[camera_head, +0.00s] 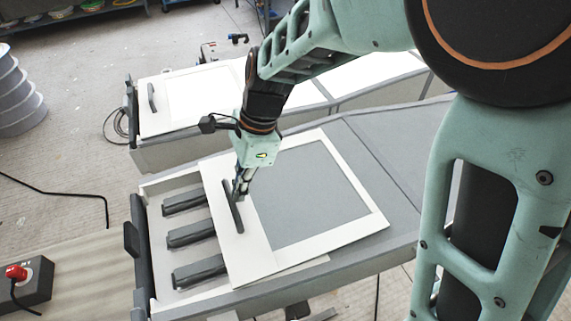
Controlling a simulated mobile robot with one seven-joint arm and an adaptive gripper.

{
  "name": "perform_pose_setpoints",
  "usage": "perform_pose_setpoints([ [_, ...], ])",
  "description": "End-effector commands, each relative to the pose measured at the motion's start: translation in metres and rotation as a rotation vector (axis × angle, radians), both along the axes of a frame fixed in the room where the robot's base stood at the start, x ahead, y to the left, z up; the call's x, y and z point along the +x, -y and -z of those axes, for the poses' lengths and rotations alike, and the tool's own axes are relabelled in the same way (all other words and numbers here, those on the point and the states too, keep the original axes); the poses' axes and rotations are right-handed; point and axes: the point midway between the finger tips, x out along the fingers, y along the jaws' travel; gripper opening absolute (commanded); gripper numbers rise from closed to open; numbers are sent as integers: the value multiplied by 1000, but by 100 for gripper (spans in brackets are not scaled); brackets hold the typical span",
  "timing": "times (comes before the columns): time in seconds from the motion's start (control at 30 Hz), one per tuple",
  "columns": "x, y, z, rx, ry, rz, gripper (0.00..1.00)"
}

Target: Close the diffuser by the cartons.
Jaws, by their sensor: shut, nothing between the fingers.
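The nearer unit has a white framed panel with a grey middle (345,232), which I take to be a diffuser. It sits back from the unit's left end, leaving several dark bars (192,234) uncovered. A dark upright handle (231,212) is on its left border. My gripper (240,192) is shut and empty, pointing down at the upper part of this handle. I cannot tell whether it touches it. The farther unit has a similar white panel (180,118) with a dark handle (152,97), lying close to its left end. I make out no cartons, so which diffuser is by them is unclear.
A red button on a dark box (30,277) is at the lower left. A ribbed grey drum (15,95) stands at the left edge. Cables lie on the floor between. The unit's dark left end rail (140,250) stands up beside the bars. My arm hides part of the farther unit.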

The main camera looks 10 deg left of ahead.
Motion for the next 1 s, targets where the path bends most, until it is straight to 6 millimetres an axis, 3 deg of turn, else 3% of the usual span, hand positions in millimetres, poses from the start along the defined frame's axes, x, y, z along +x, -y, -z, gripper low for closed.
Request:
perform_pose_setpoints([
  [0.03,-12,-16,-4,1,-1,-9,0],
  [0.2,-40,-58,-3,0,-1,-8,0],
  [0.4,-65,-94,-1,-1,-2,-6,0],
  [0.63,-77,-115,0,-1,0,-1,0],
  [1.0,-80,-119,1,-2,1,0,0],
])
